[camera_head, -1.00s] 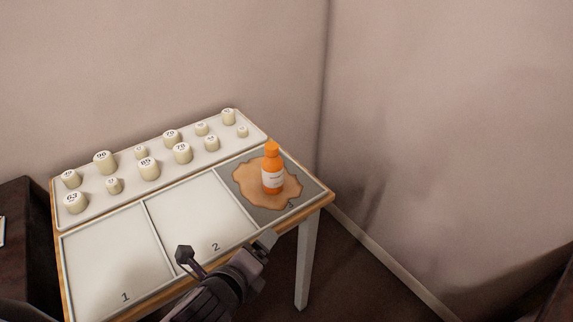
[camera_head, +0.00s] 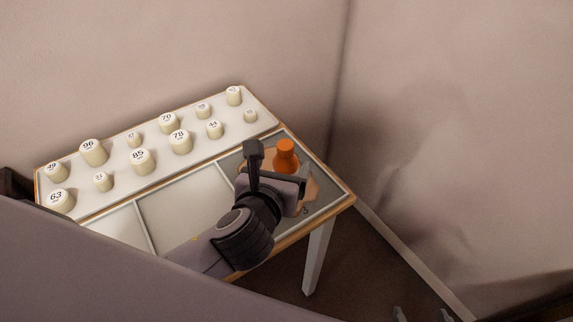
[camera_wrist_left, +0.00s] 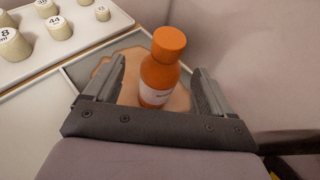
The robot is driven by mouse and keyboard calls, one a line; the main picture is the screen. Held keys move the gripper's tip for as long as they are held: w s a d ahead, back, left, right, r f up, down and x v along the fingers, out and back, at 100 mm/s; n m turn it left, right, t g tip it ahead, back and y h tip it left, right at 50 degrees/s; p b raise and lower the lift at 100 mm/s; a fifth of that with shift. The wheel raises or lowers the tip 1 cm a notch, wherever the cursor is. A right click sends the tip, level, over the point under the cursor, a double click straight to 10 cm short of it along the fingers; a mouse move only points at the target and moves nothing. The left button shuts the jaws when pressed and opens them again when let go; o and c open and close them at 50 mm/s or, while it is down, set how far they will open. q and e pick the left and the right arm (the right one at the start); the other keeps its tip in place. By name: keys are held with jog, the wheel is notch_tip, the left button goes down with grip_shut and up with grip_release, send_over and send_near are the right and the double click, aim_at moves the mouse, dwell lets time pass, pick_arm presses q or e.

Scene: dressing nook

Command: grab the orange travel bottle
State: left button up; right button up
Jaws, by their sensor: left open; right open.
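The orange travel bottle (camera_head: 286,153) stands upright on a tan irregular patch in the grey section of the table, with its lower part hidden behind my left gripper in the head view. My left gripper (camera_head: 276,172) is open around it. In the left wrist view the bottle (camera_wrist_left: 165,72), with its orange cap and white label, stands between the two spread fingers (camera_wrist_left: 158,72), with a visible gap on each side. My right gripper (camera_head: 423,314) shows only its two separated tips at the bottom edge of the head view, open and empty, away from the table.
A white tray (camera_head: 105,192) with several cream numbered cylinders lies along the back of the table. Two pale sections (camera_head: 185,205) left of the grey one look empty. Walls stand close behind and to the right.

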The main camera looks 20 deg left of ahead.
pick_arm(q)
jog(key=x, duration=0.3)
jog(key=b+x, duration=0.1)
jog(key=x, duration=0.1)
jog(key=shift+w+d+f, duration=0.1)
jog(key=shift+w+f, duration=0.1)
jog(key=shift+f, duration=0.3)
jog(key=c, duration=1.1)
jog(key=shift+r, duration=0.1)
